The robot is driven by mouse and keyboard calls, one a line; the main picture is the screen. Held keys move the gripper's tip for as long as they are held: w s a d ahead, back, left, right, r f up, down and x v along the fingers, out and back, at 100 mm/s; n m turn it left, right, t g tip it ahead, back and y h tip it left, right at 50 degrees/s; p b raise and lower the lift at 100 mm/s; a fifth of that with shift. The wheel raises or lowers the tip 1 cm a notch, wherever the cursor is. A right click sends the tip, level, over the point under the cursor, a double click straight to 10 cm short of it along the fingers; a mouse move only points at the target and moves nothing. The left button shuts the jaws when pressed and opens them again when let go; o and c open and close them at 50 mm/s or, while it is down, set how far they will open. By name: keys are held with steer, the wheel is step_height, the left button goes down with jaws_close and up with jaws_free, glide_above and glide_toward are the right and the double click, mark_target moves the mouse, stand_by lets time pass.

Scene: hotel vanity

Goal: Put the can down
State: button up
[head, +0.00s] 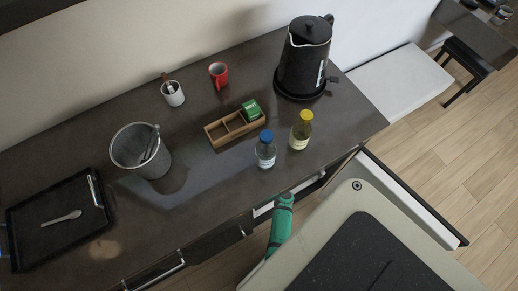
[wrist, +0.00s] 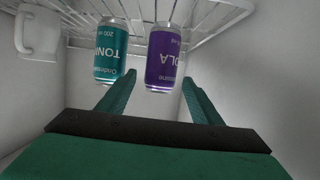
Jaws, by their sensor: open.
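In the wrist view, a purple cola can (wrist: 163,56) lies just beyond and between the fingertips of my gripper (wrist: 159,78). A teal tonic can (wrist: 111,50) is beside it on the left. Both labels read upside down in this view, and the can ends at the picture's top meet a white wire rack (wrist: 211,16). My gripper's two fingers are apart, with nothing clearly held between them. I cannot tell which can the task means. In the head view my gripper is hidden below the counter.
A white mug (wrist: 38,32) is at the left inside the pale, walled compartment. In the head view, the dark counter (head: 210,190) carries a kettle (head: 304,60), two bottles, a wooden box (head: 222,130), a bucket (head: 128,148) and a tray (head: 30,215). An open door (head: 415,200) stands at its right.

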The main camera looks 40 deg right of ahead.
steer(key=shift+v, duration=2.25)
